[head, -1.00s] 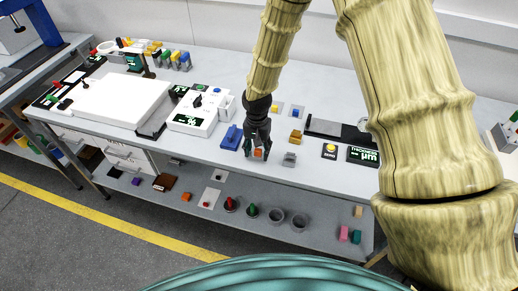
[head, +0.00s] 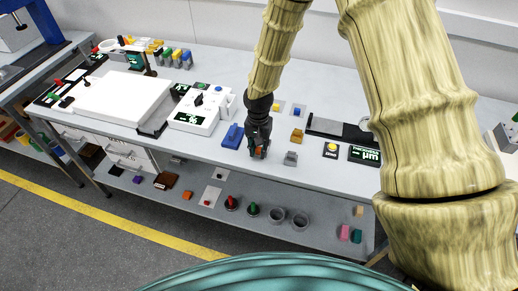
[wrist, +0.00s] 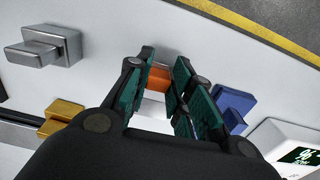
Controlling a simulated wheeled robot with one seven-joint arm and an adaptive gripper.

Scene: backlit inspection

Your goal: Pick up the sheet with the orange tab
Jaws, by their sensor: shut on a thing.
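The orange tab (head: 259,151) is between the fingers of my gripper (head: 258,153) near the front edge of the bench. In the wrist view the orange tab (wrist: 158,80) shows between the teal finger pads of my gripper (wrist: 168,72), which is shut on it. A pale sheet part seems to lie under the tab, but the fingers hide most of it and I cannot tell its outline. I cannot tell whether it is lifted off the bench.
A blue tabbed block (head: 232,136) stands close on the left, and a grey one (head: 290,158) on the right. A gold block (head: 296,136) is behind. A white meter (head: 200,110) stands further left. The bench's front edge is close.

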